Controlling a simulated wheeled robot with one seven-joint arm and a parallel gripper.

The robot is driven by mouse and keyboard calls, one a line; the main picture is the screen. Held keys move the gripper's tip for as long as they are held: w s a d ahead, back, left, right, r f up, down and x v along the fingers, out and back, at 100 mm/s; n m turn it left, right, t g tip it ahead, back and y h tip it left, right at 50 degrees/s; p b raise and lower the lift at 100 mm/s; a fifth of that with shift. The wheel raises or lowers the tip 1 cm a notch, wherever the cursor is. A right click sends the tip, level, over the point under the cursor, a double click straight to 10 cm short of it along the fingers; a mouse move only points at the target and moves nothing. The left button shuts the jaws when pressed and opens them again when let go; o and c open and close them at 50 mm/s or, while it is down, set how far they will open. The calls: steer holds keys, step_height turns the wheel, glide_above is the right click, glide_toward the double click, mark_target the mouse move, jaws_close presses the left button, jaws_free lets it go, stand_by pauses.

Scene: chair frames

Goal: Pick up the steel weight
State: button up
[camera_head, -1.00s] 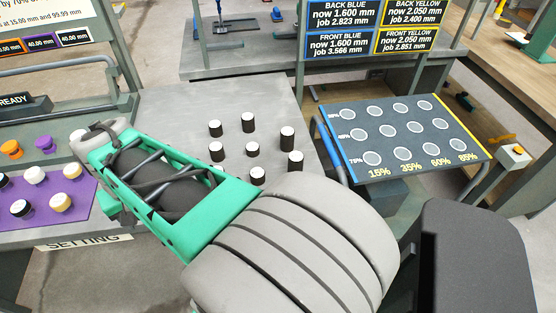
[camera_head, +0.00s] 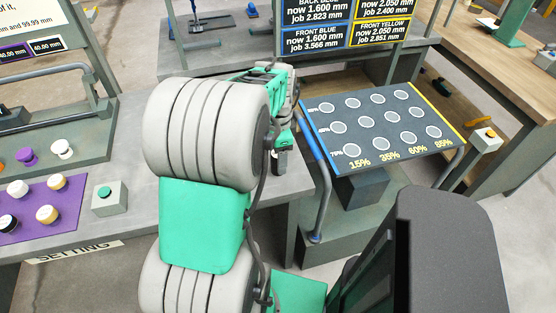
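I cannot pick out the steel weight in the camera_head view. The dark cylinders with white tops on the grey table (camera_head: 128,167) are hidden behind my arm. My gripper (camera_head: 281,160) is partly visible at the far end of the arm, over the right part of the grey table. Its fingers are small, dark and mostly covered by the wrist, so whether it is open or holds anything does not show.
A dark panel (camera_head: 372,159) with several round pads and percent marks stands to the right, with a blue rail (camera_head: 318,150) along its left side. A purple mat (camera_head: 65,205) with several knobs lies left, beside a green-button box (camera_head: 109,197).

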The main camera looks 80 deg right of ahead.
step_height(320, 180, down, 2)
steer(key=shift+f, duration=0.15)
steer(key=shift+c, duration=0.4)
steer(key=shift+w, duration=0.1)
jaws_close()
stand_by(0.3)
steer(key=shift+d, duration=0.1)
